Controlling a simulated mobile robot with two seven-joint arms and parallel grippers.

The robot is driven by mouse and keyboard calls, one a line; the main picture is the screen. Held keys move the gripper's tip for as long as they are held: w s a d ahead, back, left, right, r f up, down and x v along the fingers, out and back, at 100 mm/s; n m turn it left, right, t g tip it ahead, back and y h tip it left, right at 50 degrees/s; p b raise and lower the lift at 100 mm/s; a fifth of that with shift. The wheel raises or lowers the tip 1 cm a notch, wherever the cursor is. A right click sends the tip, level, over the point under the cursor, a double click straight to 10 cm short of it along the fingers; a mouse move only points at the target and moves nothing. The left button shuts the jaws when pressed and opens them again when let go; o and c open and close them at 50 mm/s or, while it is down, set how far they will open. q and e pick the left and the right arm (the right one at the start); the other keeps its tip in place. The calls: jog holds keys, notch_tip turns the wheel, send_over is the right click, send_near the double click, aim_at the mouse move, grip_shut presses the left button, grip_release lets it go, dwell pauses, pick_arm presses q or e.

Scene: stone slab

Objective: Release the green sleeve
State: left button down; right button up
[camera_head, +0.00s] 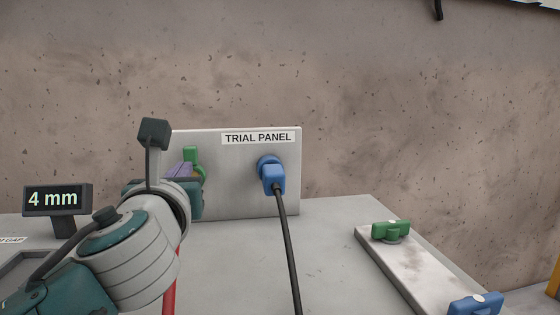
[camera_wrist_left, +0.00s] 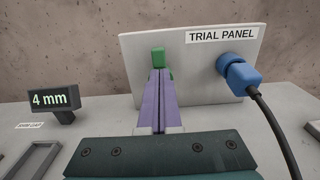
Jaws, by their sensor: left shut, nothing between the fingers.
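The green sleeve (camera_head: 191,154) is on the left part of the upright trial panel (camera_head: 235,180). Its upper tab shows in the left wrist view (camera_wrist_left: 158,56), just past my fingertips; its lower part is mostly hidden behind my gripper. My left gripper (camera_head: 187,168) has its purple fingers shut together with nothing between them, pointing at the panel. In the left wrist view the fingertips (camera_wrist_left: 159,74) overlap the bottom of the green tab; I cannot tell if they touch it. My right gripper is not in view.
A blue plug (camera_head: 273,177) with a black cable is in the panel's right side. A display (camera_head: 57,199) reading 4 mm stands at left. A pale plate (camera_head: 410,265) at right bears a green handle (camera_head: 391,230) and a blue one (camera_head: 475,304). Something red (camera_head: 171,290) shows behind my arm.

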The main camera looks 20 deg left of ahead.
pick_arm(q)
jog(key=v, duration=0.8)
jog(key=shift+r+p, duration=0.15)
jog(key=shift+p, duration=0.15)
